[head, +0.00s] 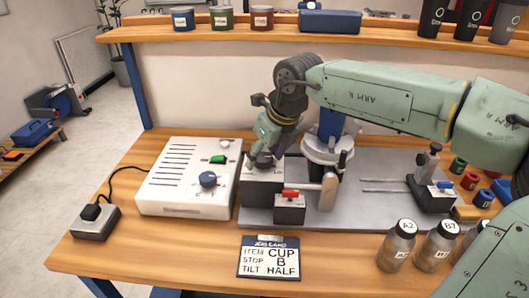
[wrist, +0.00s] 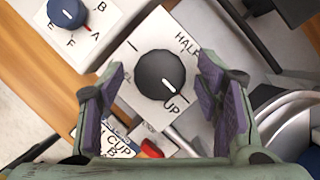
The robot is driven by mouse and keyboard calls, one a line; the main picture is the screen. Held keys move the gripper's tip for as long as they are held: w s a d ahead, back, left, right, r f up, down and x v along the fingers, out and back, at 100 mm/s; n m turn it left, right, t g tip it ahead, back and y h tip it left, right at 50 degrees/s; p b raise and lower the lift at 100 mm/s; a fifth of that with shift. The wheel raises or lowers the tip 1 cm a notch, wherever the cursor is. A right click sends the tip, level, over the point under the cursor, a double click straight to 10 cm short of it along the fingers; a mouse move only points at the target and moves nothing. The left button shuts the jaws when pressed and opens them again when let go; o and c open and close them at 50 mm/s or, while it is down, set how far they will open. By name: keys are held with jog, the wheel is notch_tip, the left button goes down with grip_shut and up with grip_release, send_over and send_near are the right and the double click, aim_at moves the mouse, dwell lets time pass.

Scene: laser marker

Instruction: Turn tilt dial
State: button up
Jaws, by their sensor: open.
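The tilt dial (wrist: 160,72) is a round black knob on a light grey block, with labels HALF and UP beside it. Its white pointer line is on the lower right, toward UP. My gripper (wrist: 161,66) is open, with one finger on each side of the dial in the wrist view; I cannot tell whether either pad touches it. In the head view my gripper (head: 268,140) points down over the block (head: 258,187), and the dial (head: 263,161) is partly hidden beneath it. The job card (head: 268,257) reads ITEM CUP, STOP B, TILT HALF.
A white control box (head: 170,205) with a blue stop dial (head: 208,179) and a green switch (head: 218,159) stands left of the block. A red lever (head: 290,193) is just in front right. Jars (head: 398,247) stand front right. A shelf (head: 230,30) runs behind.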

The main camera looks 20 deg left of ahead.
jog(key=shift+c, duration=0.3)
jog(key=c, duration=1.1)
